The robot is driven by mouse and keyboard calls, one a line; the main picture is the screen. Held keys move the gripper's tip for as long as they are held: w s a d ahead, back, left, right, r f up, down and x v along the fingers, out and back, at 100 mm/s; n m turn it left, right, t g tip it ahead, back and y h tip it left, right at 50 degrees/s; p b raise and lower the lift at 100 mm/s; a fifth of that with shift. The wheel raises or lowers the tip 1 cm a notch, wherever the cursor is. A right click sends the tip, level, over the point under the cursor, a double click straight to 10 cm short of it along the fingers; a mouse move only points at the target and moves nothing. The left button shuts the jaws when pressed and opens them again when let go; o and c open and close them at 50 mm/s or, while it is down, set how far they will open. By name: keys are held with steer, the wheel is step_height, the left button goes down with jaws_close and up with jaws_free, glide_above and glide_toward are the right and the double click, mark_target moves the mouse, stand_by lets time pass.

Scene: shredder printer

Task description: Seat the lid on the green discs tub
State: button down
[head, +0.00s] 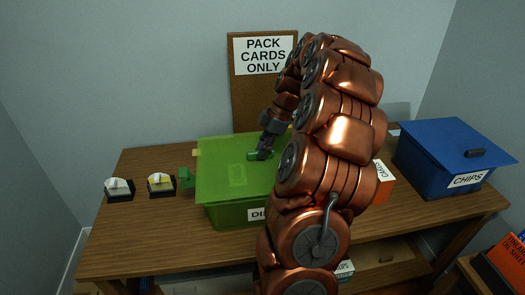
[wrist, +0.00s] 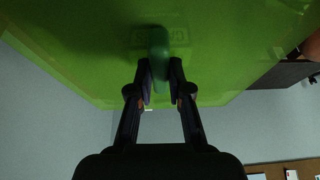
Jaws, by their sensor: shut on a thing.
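The green discs tub (head: 232,216) stands on the table, its label partly hidden behind my arm. The translucent green lid (head: 218,165) lies flat over the tub's opening in the head view; I cannot tell whether its rim is fully down. The lid also fills the top of the wrist view (wrist: 90,45). My gripper (head: 262,155) is above the lid, shut on its green handle. In the wrist view the fingers (wrist: 160,78) close on both sides of the handle (wrist: 158,50). My arm hides the tub's right side.
A blue chips tub (head: 445,165) with a lid stands at the right. An orange cards box (head: 384,185) is partly behind my arm. Two small dark holders (head: 118,189) (head: 160,184) and a green piece (head: 187,178) are left of the tub. A corkboard (head: 250,100) stands behind.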

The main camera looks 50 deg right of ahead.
steer(key=shift+f+b, duration=0.75)
steer(key=shift+f, duration=0.15)
stand_by(0.3)
steer(key=c, duration=1)
jaws_free()
steer(key=shift+r, duration=0.1)
steer(key=shift+v, duration=5.95)
